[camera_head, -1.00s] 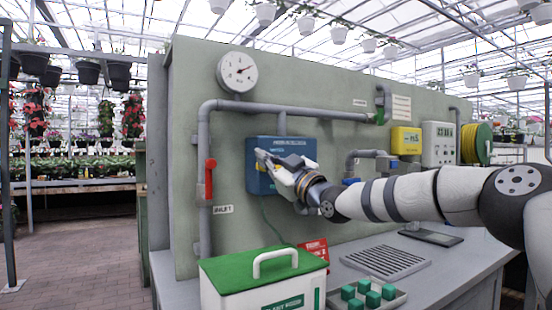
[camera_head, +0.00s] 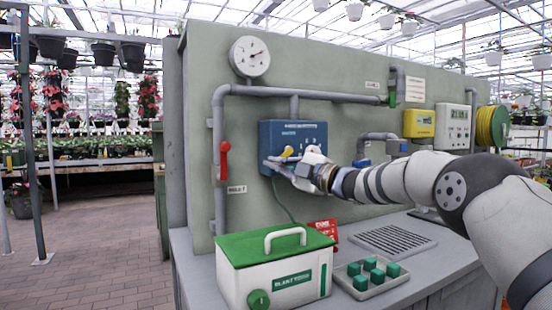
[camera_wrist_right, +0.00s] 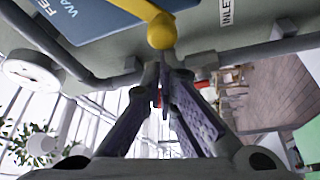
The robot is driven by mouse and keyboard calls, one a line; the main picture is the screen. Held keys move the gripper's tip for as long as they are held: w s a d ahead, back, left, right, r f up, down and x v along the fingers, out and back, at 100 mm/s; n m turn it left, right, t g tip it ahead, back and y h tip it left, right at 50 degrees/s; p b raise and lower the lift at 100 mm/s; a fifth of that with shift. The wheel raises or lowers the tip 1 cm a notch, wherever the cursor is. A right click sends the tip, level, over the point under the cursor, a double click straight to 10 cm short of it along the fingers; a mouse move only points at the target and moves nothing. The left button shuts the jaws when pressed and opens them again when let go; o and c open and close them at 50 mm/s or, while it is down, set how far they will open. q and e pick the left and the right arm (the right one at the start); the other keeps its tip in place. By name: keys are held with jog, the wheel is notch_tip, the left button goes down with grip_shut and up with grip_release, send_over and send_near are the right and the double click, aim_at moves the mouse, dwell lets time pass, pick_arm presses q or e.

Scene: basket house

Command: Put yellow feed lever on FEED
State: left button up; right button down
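The yellow lever (camera_head: 287,151) sits on the front of the blue control box (camera_head: 310,132), which is fixed to the green wall panel. In the right wrist view its round yellow knob (camera_wrist_right: 161,31) is just beyond my fingertips; I cannot tell whether they touch it. My right gripper (camera_head: 270,164) is just below the lever, along the box's lower left. In the wrist view its fingers (camera_wrist_right: 165,65) converge to nearly meeting, with nothing clearly held. The box lettering (camera_wrist_right: 62,12) is partly cut off there. My left gripper is not in view.
A red lever (camera_head: 224,160) is on the grey pipe left of the box. A white case with a green lid (camera_head: 275,246) stands on the bench below, beside a tray (camera_head: 384,288) of green cubes. A red sign (camera_head: 328,230) stands behind the case.

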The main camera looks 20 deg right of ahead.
jog(key=shift+d+f+n, duration=0.1)
jog(key=shift+f+n, duration=0.15)
jog(key=shift+n, duration=0.15)
dwell(0.3)
